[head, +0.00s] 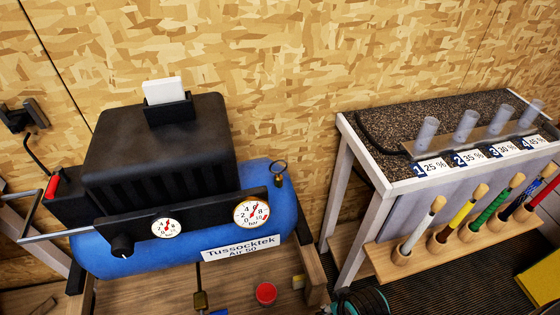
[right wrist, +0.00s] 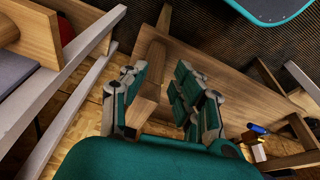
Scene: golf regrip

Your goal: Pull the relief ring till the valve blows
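The relief ring (head: 279,165) is a small dark ring on a short stem, standing up at the right end of the blue air tank (head: 230,196) in the head view. Nothing touches it. Two round dials with red needles sit on the black panel: a smaller gauge (head: 166,228) and a larger gauge (head: 251,212). My right gripper (right wrist: 157,78) shows in the right wrist view with its two fingers apart and nothing between them. Wooden boards lie beyond its fingers; the ring is not in that view. My left gripper is in neither view.
A black housing (head: 158,148) tops the tank. A rack (head: 362,165) with clear tubes and several colored golf grips stands to the right. A red cap (head: 266,293) lies on the wood below the tank. A gap separates tank and rack.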

